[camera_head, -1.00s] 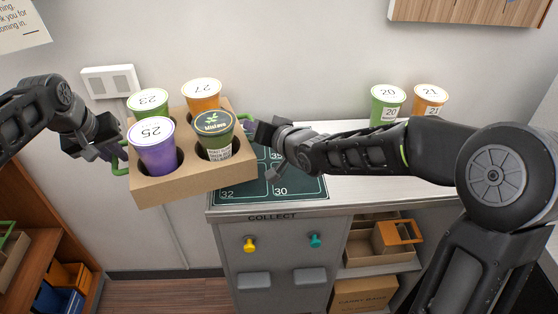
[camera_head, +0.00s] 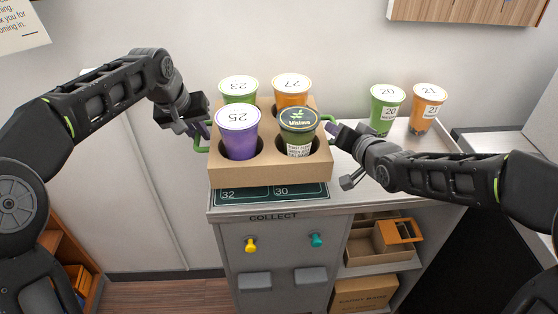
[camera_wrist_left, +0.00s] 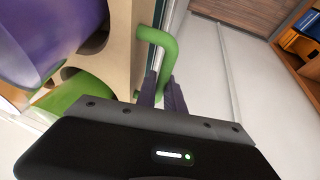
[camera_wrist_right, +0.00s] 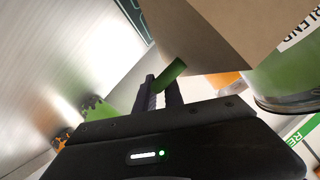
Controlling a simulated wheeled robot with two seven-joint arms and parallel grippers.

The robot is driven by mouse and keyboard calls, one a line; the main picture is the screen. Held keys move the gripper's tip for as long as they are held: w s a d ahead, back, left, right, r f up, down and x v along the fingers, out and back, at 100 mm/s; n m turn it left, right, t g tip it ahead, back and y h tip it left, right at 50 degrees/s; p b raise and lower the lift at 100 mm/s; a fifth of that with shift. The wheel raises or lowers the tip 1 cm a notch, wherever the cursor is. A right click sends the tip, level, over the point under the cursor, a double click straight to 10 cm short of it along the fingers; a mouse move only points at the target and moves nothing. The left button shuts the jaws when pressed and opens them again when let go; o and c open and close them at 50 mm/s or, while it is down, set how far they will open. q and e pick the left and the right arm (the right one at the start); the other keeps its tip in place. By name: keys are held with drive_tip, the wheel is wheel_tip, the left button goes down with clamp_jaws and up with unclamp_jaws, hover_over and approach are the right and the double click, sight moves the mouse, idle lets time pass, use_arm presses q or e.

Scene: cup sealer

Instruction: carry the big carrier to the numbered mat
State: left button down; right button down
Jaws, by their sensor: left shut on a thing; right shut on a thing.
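The big carrier (camera_head: 270,172) is a brown cardboard box with green side handles. It holds a purple cup 25 (camera_head: 240,140), a dark green lidded cup (camera_head: 298,125), a green cup 23 (camera_head: 238,88) and an orange cup (camera_head: 292,86). My left gripper (camera_head: 204,130) is shut on its left handle, also seen in the left wrist view (camera_wrist_left: 157,50). My right gripper (camera_head: 334,130) is shut on the right handle, which shows in the right wrist view (camera_wrist_right: 171,74). The carrier appears level above the dark numbered mat (camera_head: 270,193), hiding most of it; 32 and 30 show at its front.
A green cup 20 (camera_head: 386,110) and an orange cup 21 (camera_head: 427,108) stand on the counter (camera_head: 405,160) at the right. Below are a yellow knob (camera_head: 250,245), a teal knob (camera_head: 316,240) and shelves with cardboard carriers (camera_head: 385,240).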

use_arm(q)
drive_tip(key=shift+d, duration=0.1)
use_arm(e)
drive_tip(key=shift+a, duration=0.1)
idle(0.6)
